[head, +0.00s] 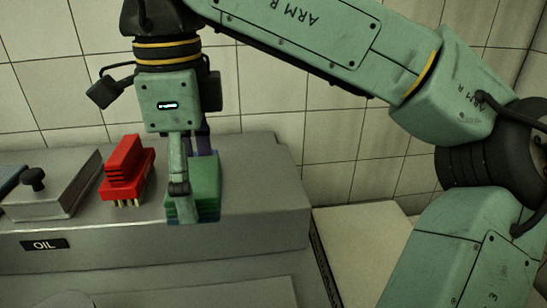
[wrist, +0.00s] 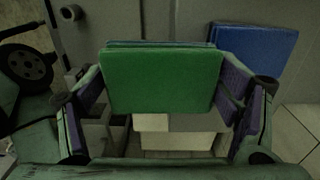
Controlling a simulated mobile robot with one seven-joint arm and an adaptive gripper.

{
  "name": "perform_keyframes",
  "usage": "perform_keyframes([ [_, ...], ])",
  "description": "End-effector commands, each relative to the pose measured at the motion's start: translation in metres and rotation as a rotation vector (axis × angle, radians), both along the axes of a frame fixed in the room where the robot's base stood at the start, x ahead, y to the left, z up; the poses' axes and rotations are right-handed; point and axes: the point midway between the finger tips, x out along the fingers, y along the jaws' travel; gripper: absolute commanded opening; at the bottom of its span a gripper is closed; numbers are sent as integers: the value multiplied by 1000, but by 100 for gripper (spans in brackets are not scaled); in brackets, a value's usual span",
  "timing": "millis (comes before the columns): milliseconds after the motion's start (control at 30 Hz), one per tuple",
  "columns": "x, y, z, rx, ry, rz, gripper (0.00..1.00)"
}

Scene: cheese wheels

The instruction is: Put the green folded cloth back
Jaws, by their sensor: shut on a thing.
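The green folded cloth (head: 206,187) is between the fingers of my gripper (head: 190,180) at the right part of the grey counter top in the head view. In the wrist view the green cloth (wrist: 160,82) shows as a flat rectangle between both fingers of my gripper (wrist: 166,95), which is shut on it. A thin blue edge shows along its far side there and along its bottom in the head view. I cannot tell whether the cloth touches what is below it. A blue flat piece (wrist: 258,48) lies to the right in the wrist view.
A red brush (head: 127,172) stands left of my gripper on the grey counter (head: 262,180). The tiled wall (head: 270,90) is close behind. A pale lower surface (head: 365,235) lies right of the counter.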

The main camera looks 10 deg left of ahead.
Motion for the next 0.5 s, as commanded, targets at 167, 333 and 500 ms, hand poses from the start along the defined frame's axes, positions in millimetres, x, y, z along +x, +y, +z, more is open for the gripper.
perform_keyframes([
  [167,38,-16,-1,2,5,-8,60],
  [333,80,-33,-4,2,5,-6,60],
  [500,114,-46,-9,3,4,-4,60],
])
